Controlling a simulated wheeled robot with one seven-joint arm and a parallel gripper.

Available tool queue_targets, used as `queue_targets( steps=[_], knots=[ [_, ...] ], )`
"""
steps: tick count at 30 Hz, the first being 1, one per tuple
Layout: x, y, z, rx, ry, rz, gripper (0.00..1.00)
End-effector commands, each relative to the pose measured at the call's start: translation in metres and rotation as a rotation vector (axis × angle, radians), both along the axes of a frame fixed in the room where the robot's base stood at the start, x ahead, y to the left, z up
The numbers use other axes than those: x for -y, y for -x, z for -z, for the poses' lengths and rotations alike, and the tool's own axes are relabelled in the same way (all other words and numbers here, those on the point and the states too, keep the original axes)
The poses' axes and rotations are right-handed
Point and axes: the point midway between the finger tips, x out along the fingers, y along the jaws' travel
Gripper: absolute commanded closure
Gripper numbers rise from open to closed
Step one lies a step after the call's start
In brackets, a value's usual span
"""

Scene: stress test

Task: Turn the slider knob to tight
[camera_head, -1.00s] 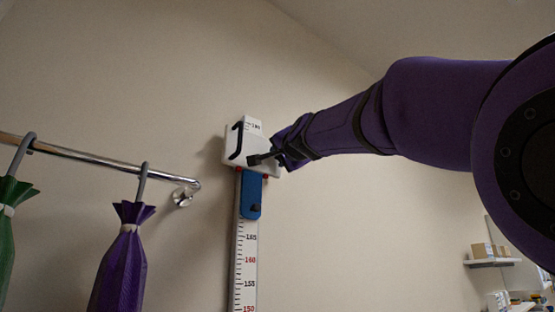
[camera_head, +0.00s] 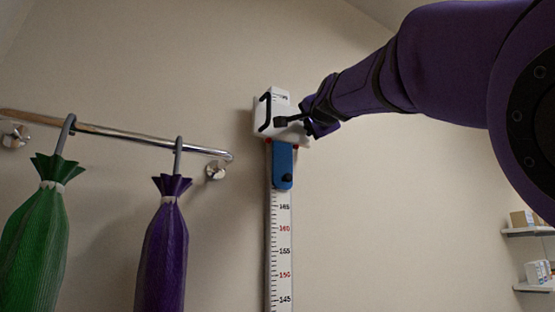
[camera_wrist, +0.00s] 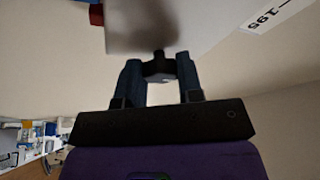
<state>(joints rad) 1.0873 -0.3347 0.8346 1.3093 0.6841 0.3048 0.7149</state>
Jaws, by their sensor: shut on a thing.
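A white slider (camera_head: 268,118) with a black curved handle sits on the vertical measuring rule (camera_head: 281,240), above a blue piece (camera_head: 282,160) with its own small black knob (camera_head: 287,179). My gripper (camera_head: 297,120) is at the slider's right side. In the wrist view, the slider's white body (camera_wrist: 150,28) fills the top middle. My gripper (camera_wrist: 158,72) is shut on the slider's black knob (camera_wrist: 158,67), which sits between the two dark fingers. The knob's turned setting cannot be read, and no "tight" mark is legible.
A chrome rail (camera_head: 120,136) is on the wall to the left. A green bag (camera_head: 38,230) and a purple bag (camera_head: 165,245) hang from it on hooks. Shelves with boxes (camera_head: 535,250) stand at the far right.

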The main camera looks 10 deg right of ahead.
Motion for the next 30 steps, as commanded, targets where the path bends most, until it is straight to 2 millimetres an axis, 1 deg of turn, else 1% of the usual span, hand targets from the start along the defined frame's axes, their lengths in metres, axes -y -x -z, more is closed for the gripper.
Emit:
queue_targets(
  steps=[4, 5, 6, 7, 8, 16, 20, 25, 30],
  knots=[
    [0.001, 0.0, 0.0, 0.001, -0.001, 0.001, 0.9],
    [0.001, 0.0, 0.0, 0.001, -0.001, 0.001, 0.59],
    [0.001, 0.0, 0.0, 0.001, -0.001, 0.001, 0.5],
    [0.001, 0.0, 0.0, 0.001, -0.001, 0.001, 0.43],
    [0.001, 0.0, 0.0, 0.0, 0.0, 0.001, 0.41],
    [0.0, 0.0, 0.0, 0.0, 0.0, 0.0, 0.41],
    [-0.001, 0.004, 0.001, 0.0, 0.001, 0.0, 0.41],
    [-0.003, 0.015, 0.003, -0.001, 0.001, -0.002, 0.41],
    [-0.002, 0.032, 0.006, 0.0, 0.0, -0.002, 0.41]
  ],
)
